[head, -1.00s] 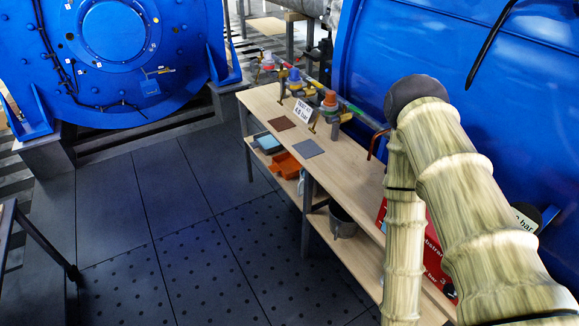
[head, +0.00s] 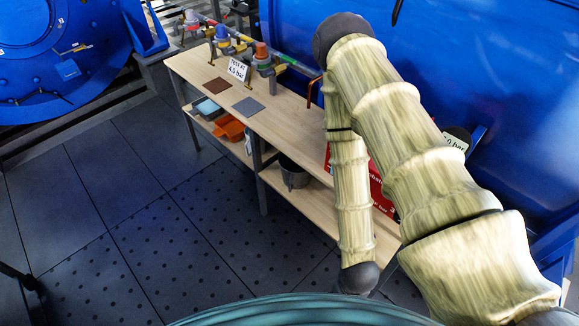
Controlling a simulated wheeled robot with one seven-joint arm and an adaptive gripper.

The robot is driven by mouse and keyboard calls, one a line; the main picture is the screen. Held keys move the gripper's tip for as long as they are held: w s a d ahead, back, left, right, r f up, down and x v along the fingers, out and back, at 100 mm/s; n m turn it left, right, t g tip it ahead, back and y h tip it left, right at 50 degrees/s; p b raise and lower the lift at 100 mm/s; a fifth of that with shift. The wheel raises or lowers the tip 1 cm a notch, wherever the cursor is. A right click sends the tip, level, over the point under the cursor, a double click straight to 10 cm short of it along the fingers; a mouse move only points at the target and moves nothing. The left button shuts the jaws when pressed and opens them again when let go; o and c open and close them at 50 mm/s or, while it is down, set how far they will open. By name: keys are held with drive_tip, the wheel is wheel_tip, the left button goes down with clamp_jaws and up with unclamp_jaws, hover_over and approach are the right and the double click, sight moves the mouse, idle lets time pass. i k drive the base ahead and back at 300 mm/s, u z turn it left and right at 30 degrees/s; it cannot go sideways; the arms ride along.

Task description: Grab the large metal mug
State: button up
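A dark grey, round metal vessel (head: 293,174) stands on the lower shelf of the wooden bench, below the tabletop. It looks like the large metal mug, but its handle cannot be made out. The tabletop edge is above it and my arm is to its right. My arm, in a pale sleeve, bends at a dark elbow and its forearm hangs down to a dark wrist end. The fingers of my gripper do not show. The vessel stands apart from my arm.
The wooden bench (head: 290,109) carries valves (head: 262,58), a sign (head: 237,69), a brown plate (head: 218,85) and a grey plate (head: 248,106). A blue machine (head: 470,60) stands behind. The dark floor (head: 130,190) is clear.

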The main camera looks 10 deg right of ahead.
sight(294, 176)
drive_tip(key=u, duration=1.35)
drive_tip(key=i, duration=4)
drive_tip(key=z, duration=3.5)
